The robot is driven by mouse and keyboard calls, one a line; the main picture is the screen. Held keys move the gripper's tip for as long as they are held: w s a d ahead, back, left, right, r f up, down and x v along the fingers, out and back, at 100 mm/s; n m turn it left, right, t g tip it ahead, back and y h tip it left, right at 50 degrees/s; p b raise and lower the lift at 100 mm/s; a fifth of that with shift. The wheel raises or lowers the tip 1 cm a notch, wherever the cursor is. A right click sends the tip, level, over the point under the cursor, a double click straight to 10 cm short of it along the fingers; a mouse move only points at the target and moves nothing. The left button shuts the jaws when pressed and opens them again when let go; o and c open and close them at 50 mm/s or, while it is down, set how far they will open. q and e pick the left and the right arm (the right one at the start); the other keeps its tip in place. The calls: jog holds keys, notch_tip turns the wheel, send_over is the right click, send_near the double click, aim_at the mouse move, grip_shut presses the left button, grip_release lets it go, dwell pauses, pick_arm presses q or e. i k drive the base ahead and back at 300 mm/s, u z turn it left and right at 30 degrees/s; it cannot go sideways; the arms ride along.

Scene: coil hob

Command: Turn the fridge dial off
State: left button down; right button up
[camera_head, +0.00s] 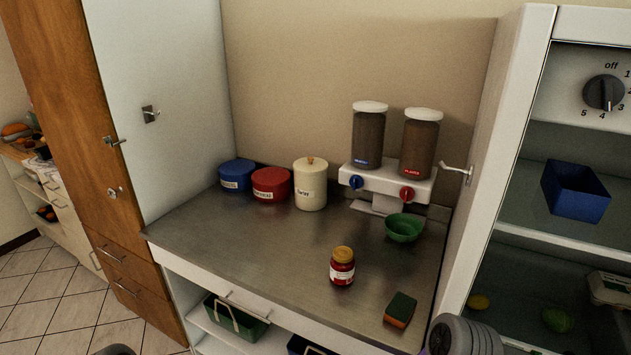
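The fridge dial (604,92) is a round black knob on a pale panel at the upper right, inside the open fridge (548,105). The word "off" is printed above it and numbers run around its right side and bottom. Its pointer seems to be turned downward, near the 4, away from "off". Neither of my grippers shows. A grey ribbed part at the bottom right, in front of the fridge's lower edge, looks like part of my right arm. It is well below the dial and apart from it.
A blue bin (575,190) sits on the shelf below the dial. The counter (270,250) holds canisters, a dispenser, a green bowl (404,227), a jar (342,268) and a sponge (400,309).

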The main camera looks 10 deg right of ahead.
aim_at(605, 92)
jog(key=z, duration=1.9)
